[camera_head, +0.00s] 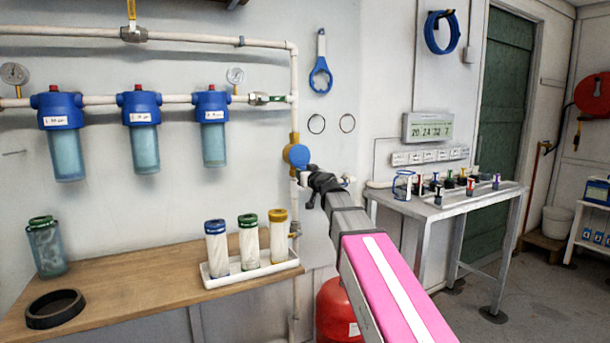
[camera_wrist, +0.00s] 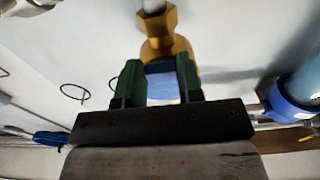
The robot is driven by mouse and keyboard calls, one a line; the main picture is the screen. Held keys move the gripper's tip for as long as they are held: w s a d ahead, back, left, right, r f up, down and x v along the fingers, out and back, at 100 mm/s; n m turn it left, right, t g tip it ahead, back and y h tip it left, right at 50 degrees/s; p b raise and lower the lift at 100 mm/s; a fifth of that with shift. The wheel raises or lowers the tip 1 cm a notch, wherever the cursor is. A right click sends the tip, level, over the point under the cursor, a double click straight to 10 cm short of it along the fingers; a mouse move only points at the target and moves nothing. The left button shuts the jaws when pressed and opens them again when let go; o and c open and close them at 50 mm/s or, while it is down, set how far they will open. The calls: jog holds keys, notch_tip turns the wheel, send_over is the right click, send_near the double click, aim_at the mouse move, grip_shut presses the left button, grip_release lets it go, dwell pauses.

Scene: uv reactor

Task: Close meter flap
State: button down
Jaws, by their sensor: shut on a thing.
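The water meter is a brass body (camera_head: 294,140) on the vertical white pipe, with a round blue flap (camera_head: 298,156) at its front. In the head view my gripper (camera_head: 309,176) is at the meter, just below and right of the blue flap. In the wrist view the two dark green fingers of my gripper (camera_wrist: 161,84) stand on either side of a blue and whitish piece of the flap (camera_wrist: 161,80), shut on it. The brass fitting (camera_wrist: 160,40) is right beyond the fingertips. The flap's hinge and its exact angle are hidden.
Blue filter housings (camera_head: 139,105) hang on the wall at left. A wooden bench (camera_head: 150,299) below bears a white tray (camera_head: 252,272) with three cartridges. A metal table (camera_head: 450,205) with small valves stands at right. A red tank (camera_head: 336,308) stands below my arm.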

jog(key=shift+w+a+f+t+y, duration=0.3)
jog(key=shift+w+t, duration=0.2)
jog(key=shift+w, duration=0.15)
jog(key=shift+w+a+f, duration=0.1)
jog(key=shift+w+a, duration=0.25)
jog(key=shift+w, duration=0.35)
dwell(0.6)
jog(key=c, duration=0.8)
grip_release()
jog(key=shift+w, duration=0.1)
jog(key=shift+o, duration=0.2)
jog(key=v, duration=1.1)
jog(key=shift+a+f, duration=0.1)
